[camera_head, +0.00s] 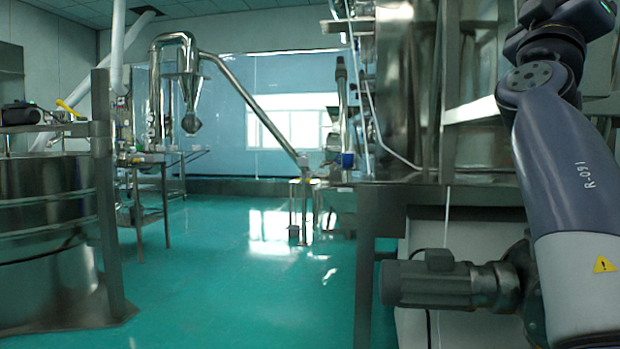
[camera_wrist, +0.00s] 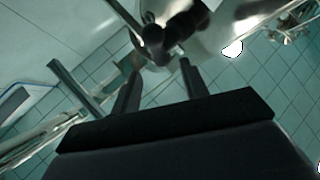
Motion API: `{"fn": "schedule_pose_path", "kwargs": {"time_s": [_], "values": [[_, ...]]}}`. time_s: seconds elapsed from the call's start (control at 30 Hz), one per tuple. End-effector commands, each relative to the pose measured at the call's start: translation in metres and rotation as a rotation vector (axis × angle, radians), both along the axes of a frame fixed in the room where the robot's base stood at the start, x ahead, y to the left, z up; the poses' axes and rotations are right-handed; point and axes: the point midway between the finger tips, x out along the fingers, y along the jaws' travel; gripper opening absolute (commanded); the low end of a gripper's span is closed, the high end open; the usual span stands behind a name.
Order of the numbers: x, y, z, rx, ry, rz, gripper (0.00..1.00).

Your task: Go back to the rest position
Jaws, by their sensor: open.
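My gripper (camera_wrist: 158,82) shows in the wrist view with its two dark fingers apart. No object sits clearly between the fingertips. A dark rounded part with a thin rod (camera_wrist: 160,38) lies beyond the fingertips; I cannot tell how far off it is. My arm fills the right side of the head view, and my gripper is outside that view.
A round steel sieve drum (camera_head: 50,220) stands at the left. A steel machine (camera_head: 405,90) on a frame with a motor (camera_head: 430,280) stands close at the right. The green floor (camera_head: 240,270) between them is clear. Tiled wall (camera_wrist: 100,62) shows in the wrist view.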

Motion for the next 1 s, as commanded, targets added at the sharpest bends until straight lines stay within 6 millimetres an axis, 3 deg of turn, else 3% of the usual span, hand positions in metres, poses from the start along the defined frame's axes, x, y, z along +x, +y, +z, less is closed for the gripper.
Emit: {"fn": "schedule_pose_path", "kwargs": {"time_s": [0.03, 0.17, 0.2, 0.5, 0.83, 1.0], "values": [[-0.004, 0.006, -0.012, -0.001, -0.001, 0.003, 0.42], [-0.012, 0.017, -0.028, -0.001, 0.001, 0.002, 0.42], [-0.007, 0.009, -0.009, 0.000, 0.001, -0.002, 0.42], [0.013, -0.018, 0.031, -0.001, 0.000, -0.002, 0.42], [0.031, -0.043, 0.066, 0.001, 0.001, -0.001, 0.42], [0.030, -0.042, 0.067, 0.057, -0.013, 0.001, 0.42]]}}
